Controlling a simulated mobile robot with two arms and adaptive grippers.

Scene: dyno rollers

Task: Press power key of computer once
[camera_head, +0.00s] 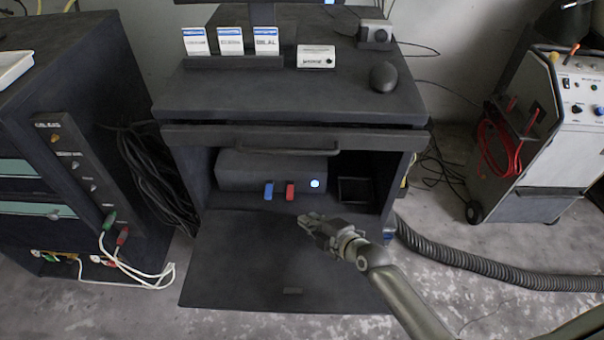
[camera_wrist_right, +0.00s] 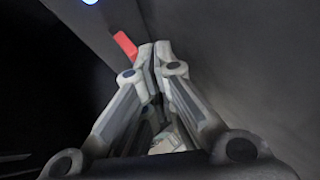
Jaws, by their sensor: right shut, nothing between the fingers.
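The computer (camera_head: 240,172) is a dark box inside the open lower compartment of the cabinet. A round lit blue-white key (camera_head: 315,183) is on the right of its front face. A blue piece (camera_head: 269,191) and a red piece (camera_head: 290,191) stick out to the left of it. My right gripper (camera_head: 305,219) is shut and empty, in front of and below the computer, apart from the key. In the right wrist view the shut fingertips (camera_wrist_right: 155,45) show close to the red piece (camera_wrist_right: 126,44), with the blue light (camera_wrist_right: 89,1) at the top edge. My left gripper is not seen.
The cabinet's flap door (camera_head: 240,270) lies folded down below my right gripper. A dark open box (camera_head: 354,190) sits right of the computer. A mouse (camera_head: 384,77) and a small white box (camera_head: 316,57) are on the cabinet top. A grey hose (camera_head: 500,275) lies at right.

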